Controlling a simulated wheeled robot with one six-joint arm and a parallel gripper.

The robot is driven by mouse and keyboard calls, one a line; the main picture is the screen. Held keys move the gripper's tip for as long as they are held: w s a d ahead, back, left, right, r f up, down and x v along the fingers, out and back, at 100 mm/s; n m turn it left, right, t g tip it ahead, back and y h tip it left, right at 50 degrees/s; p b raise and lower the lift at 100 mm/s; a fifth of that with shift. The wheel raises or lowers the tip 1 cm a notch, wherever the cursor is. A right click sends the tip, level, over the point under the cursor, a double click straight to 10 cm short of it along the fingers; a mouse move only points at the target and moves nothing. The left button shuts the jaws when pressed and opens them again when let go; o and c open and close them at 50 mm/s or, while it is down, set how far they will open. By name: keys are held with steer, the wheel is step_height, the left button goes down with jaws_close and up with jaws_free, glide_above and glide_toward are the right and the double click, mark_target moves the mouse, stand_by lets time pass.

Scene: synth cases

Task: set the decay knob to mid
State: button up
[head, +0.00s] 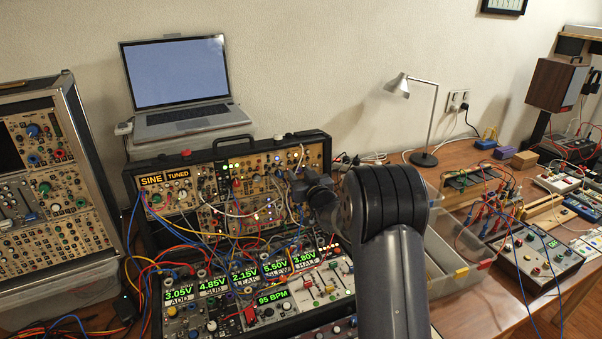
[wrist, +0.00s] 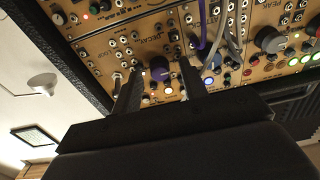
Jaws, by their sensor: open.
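My gripper (wrist: 159,80) is open, with one dark finger on each side of the knob. I cannot tell whether either finger touches it. The knob's pointer is too small to read. In the head view my gripper (head: 292,182) is at the right part of the upper rack (head: 240,152), and my arm hides the knob there.
Patch cables (head: 215,235) hang over the lower rack, and some cross the panel near my gripper (wrist: 215,35). A laptop (head: 180,85) stands behind, and a lamp (head: 398,86) stands right.

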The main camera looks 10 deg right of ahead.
steer(key=shift+c, duration=0.3)
jaws_close()
steer(key=shift+m, duration=0.3)
steer(key=m+b, duration=0.2)
steer(key=m, duration=0.1)
steer(key=shift+m+h, duration=0.3)
steer(key=shift+m, duration=0.1)
steer(key=m, duration=0.5)
steer(key=shift+h, duration=0.3)
steer(key=m, duration=0.4)
steer(key=shift+r+m, duration=0.1)
steer(key=shift+m, duration=0.2)
steer(key=shift+m+g+h+p, duration=0.4)
steer(key=shift+m+p, duration=0.35)
steer(key=shift+m, duration=1.65)
